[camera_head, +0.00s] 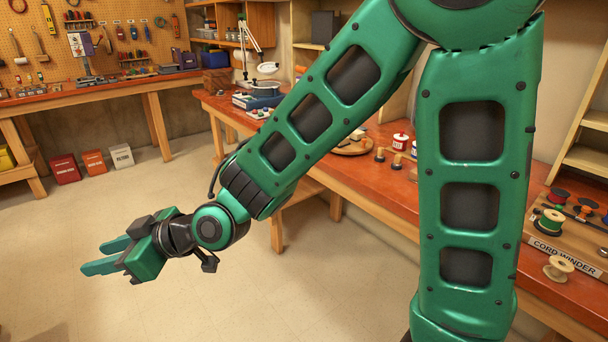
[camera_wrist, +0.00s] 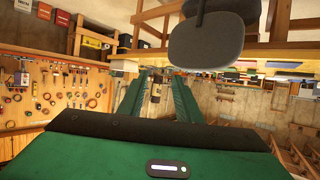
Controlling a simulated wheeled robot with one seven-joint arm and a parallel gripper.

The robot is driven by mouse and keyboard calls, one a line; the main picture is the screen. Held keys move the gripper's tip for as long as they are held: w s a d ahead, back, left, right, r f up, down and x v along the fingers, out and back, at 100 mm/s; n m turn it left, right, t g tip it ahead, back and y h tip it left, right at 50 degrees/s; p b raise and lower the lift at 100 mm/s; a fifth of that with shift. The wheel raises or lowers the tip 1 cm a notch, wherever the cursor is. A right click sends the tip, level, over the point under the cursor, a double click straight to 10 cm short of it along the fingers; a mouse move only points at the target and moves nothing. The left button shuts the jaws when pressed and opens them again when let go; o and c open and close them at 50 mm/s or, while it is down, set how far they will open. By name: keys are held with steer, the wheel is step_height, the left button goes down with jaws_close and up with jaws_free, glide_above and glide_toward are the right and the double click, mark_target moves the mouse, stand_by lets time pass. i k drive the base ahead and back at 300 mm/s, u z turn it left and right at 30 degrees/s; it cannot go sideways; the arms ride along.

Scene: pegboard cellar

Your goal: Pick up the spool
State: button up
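A pale, bare wooden spool (camera_head: 558,268) stands near the front edge of the orange-topped bench at the right of the head view. Close behind it, a spool of green cord (camera_head: 551,222) sits on a board marked CORD WINDER. A red-and-white spool (camera_head: 400,142) stands farther back on the same bench. My gripper (camera_head: 95,257) is far from all of them, out over the open floor at the left. Its two fingers are apart with nothing between them; the wrist view (camera_wrist: 159,80) also shows the gap. I cannot make out a spool in the wrist view.
The orange-topped bench (camera_head: 365,182) runs along the right side, partly hidden by my arm. The cord winder board (camera_head: 562,250) holds several coloured reels. Another bench (camera_head: 95,93) stands below the pegboard. Red, orange and white boxes (camera_head: 94,161) stand on the floor. The middle floor is clear.

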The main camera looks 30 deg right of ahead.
mark_target(551, 220)
steer(key=u, duration=0.15)
steer(key=k, duration=0.8)
steer(key=z, duration=2.6)
